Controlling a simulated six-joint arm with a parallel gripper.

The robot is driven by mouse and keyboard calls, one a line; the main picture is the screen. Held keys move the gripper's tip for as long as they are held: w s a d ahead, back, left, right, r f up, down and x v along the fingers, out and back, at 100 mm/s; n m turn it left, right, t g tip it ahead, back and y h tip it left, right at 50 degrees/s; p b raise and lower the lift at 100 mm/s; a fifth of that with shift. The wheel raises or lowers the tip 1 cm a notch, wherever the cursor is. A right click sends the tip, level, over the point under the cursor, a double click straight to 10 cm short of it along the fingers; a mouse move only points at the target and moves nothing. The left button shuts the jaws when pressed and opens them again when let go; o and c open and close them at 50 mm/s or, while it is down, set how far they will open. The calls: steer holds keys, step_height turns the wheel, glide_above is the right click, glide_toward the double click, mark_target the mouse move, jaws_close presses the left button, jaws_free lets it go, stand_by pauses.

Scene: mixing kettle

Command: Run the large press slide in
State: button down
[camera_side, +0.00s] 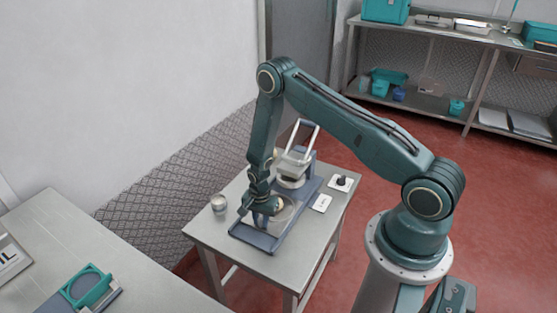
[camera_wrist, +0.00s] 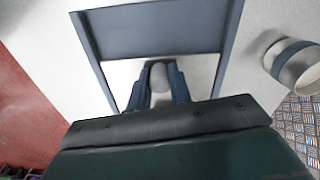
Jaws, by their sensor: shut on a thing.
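The large press (camera_side: 262,241) stands on the small metal table, with a blue-grey frame, a raised back part and a pale lever handle (camera_side: 307,129). Its slide looks like the light plate (camera_side: 286,214) lying within the frame, partly hidden by my gripper. My gripper (camera_side: 262,218) is low over the near end of the press. In the wrist view my gripper (camera_wrist: 160,80) is shut on a rounded grey knob (camera_wrist: 160,74), which looks like the slide's grip. The press frame (camera_wrist: 155,28) surrounds it there. How far the slide sits in is hard to tell.
A small round metal cup (camera_side: 218,204) stands left of the press; it also shows in the wrist view (camera_wrist: 297,66). Right of the press lie a white card (camera_side: 321,203) and a plate with a black knob (camera_side: 342,181). Another table (camera_side: 130,248) is at the left.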

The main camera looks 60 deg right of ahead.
steer(key=d, duration=1.2)
steer(key=shift+d, duration=0.2)
steer(key=c, duration=1.3)
jaws_free()
steer(key=shift+a, duration=0.1)
steer(key=shift+r, duration=0.15)
steer(key=shift+r, duration=0.15)
step_height(320, 180, up, 13)
steer(key=shift+r, duration=0.15)
